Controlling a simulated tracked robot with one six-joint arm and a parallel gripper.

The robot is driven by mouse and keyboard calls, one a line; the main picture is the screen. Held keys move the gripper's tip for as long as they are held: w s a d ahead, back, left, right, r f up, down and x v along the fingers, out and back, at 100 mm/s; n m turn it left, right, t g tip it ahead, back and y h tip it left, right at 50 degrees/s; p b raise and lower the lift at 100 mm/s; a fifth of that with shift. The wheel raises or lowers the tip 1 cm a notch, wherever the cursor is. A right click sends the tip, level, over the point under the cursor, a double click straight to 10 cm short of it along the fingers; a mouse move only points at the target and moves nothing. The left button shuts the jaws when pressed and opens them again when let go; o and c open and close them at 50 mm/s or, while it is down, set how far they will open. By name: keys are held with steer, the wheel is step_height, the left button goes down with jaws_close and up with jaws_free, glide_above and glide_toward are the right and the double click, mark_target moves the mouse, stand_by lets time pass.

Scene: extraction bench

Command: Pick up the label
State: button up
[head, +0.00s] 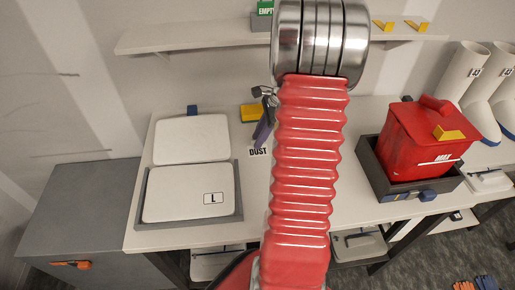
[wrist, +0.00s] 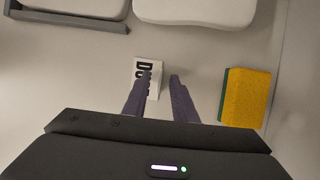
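A small white label (wrist: 151,69) with the black word "DUST" lies on the pale bench top. In the head view the label (head: 258,152) is just below my gripper (head: 260,137), whose upper part is partly hidden by my red arm. In the wrist view my gripper (wrist: 161,75) has two purple fingers apart with a clear gap. The left finger overlaps the label and hides part of it; the right finger is to the right of it. Nothing is held. I cannot tell how high the fingertips are above the label.
A yellow and green sponge (wrist: 246,97) lies right of the fingers. A grey tray (head: 239,209) with a white lid marked "L" and another white lid (head: 192,138) are left. A red bin (head: 412,146) stands in a dark tray at right. A shelf (head: 190,38) is above.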

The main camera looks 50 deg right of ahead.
steer(key=shift+c, duration=0.6)
jaws_close()
steer(key=shift+r, duration=0.15)
step_height(320, 180, up, 10)
stand_by(0.3)
stand_by(0.6)
